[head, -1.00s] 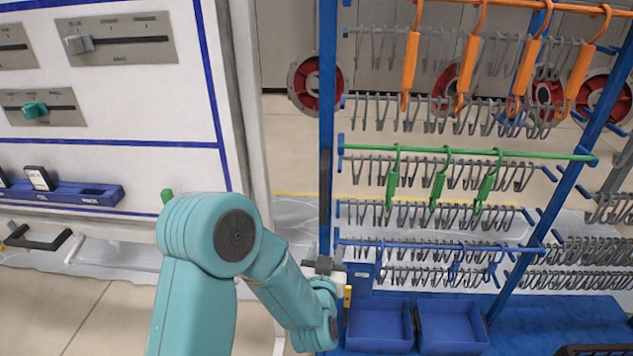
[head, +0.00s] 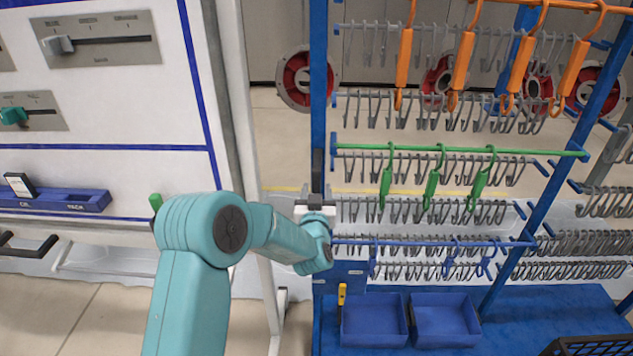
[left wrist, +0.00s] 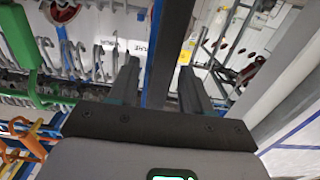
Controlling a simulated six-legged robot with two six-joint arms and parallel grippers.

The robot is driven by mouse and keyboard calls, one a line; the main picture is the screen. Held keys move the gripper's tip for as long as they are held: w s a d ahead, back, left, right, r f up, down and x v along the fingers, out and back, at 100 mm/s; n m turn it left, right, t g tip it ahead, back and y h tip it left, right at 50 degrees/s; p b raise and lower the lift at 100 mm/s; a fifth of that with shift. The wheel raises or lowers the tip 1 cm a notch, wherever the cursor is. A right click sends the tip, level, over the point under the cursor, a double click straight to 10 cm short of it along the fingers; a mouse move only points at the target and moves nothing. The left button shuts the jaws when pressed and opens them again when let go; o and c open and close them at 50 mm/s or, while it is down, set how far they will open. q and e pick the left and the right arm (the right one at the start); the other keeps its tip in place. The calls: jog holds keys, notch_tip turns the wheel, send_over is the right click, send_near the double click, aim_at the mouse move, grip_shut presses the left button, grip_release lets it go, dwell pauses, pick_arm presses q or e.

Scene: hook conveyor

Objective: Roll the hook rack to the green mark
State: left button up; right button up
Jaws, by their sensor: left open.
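The hook rack (head: 319,60) is a blue frame with rows of grey hooks and orange, green and blue hangers. A dark vertical grip (head: 317,170) is on its left post. My left gripper (head: 317,204) is at that post, at the lower part of the grip, its fingers mostly hidden by its wrist. In the left wrist view my left gripper (left wrist: 158,66) is open, and the dark grip (left wrist: 168,45) appears between its two fingers; I cannot tell whether they touch it. I see no green mark on the floor. My right gripper is out of view.
A white panel (head: 110,110) with sliders stands left of the rack, close to my left arm. Blue bins (head: 375,325) and a yellow-handled tool (head: 341,297) are at the rack's base. Red-rimmed wheels (head: 305,83) show behind. Tiled floor (head: 60,310) is open at lower left.

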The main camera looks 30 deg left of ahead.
pick_arm(q)
jog(key=shift+x, duration=0.8)
jog(key=shift+w+a+r, duration=0.1)
jog(key=shift+w+a, duration=0.25)
jog(key=shift+w, duration=0.05)
jog(key=shift+w+a, duration=0.1)
jog(key=shift+w, duration=0.05)
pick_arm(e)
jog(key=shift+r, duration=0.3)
